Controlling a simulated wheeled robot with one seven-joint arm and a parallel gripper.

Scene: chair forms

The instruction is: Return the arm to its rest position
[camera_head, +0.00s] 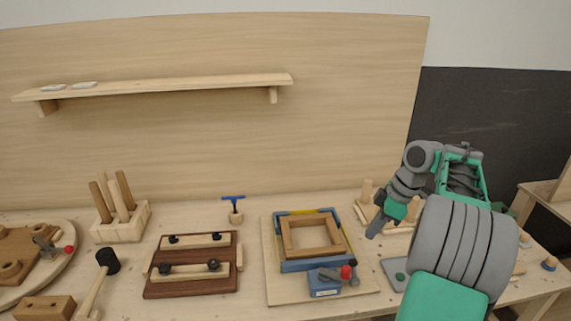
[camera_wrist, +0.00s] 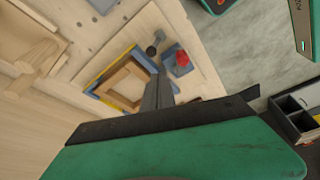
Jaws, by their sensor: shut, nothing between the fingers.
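My arm reaches over the right part of the workbench in the head view, with its grey and green links bent. My gripper (camera_head: 376,229) points down and to the left, above the bench between the framed jig and the wooden rack. Its fingers are together with nothing between them. In the wrist view the closed fingers (camera_wrist: 158,92) show dark in front of the jig. The wooden frame (camera_head: 311,236) lies in the blue and yellow jig (camera_head: 299,266), apart from my gripper. My large grey and green links hide part of the bench's right end.
A clamp with a red knob (camera_head: 345,272) sits at the jig's front corner. A wooden rack (camera_head: 368,212) stands close to my gripper. Left are a dark clamping board (camera_head: 160,288), a mallet (camera_head: 108,262) and a peg block (camera_head: 131,229). A shelf (camera_head: 180,85) hangs behind.

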